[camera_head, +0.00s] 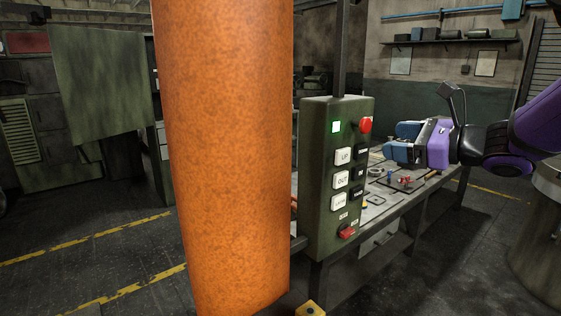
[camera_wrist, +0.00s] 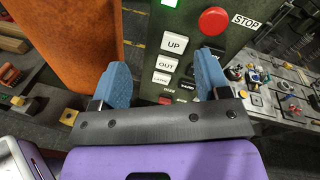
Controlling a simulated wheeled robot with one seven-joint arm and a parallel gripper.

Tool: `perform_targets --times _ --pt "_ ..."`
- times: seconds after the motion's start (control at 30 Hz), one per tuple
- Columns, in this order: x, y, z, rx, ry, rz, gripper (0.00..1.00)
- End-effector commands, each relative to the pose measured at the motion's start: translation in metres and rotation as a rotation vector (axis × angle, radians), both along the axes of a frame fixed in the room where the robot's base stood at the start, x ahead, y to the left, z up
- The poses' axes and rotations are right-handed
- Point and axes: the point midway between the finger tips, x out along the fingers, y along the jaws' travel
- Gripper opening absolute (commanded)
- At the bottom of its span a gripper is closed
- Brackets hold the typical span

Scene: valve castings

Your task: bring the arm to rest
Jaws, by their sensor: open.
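My gripper (camera_head: 391,147) shows in the head view on a purple arm reaching in from the right, in front of the bench and to the right of the green control panel (camera_head: 322,240). In the wrist view its two blue fingers stand wide apart with nothing between them, so my gripper (camera_wrist: 162,88) is open and empty. The panel (camera_wrist: 187,14) lies beyond the fingers there. It carries white buttons such as UP (camera_wrist: 174,43), a red stop button (camera_wrist: 213,20) and a lit green lamp (camera_head: 336,127). I cannot tell whether a finger touches the panel.
A thick orange column (camera_head: 225,150) stands close in front, left of the panel, and hides much behind it. A bench (camera_head: 378,212) with small parts runs behind the panel. A grey drum (camera_head: 543,235) stands at the right. Floor at left (camera_head: 110,255) is clear.

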Motion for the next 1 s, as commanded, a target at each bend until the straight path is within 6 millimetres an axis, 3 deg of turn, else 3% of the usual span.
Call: perform_targets --times 0.1,0.2,0.4,0.7,1.0 --pt "-0.04 0.026 0.0 -0.219 -0.065 0.165 0.69" --pt "-0.073 0.038 -0.007 -0.41 -0.121 0.296 0.69" --pt "-0.134 0.044 -0.025 -0.802 -0.25 0.548 0.69" --pt "-0.202 0.012 -0.046 -1.417 -0.445 0.894 0.69" --pt "-0.233 -0.031 -0.045 -1.902 -0.558 1.136 0.69"
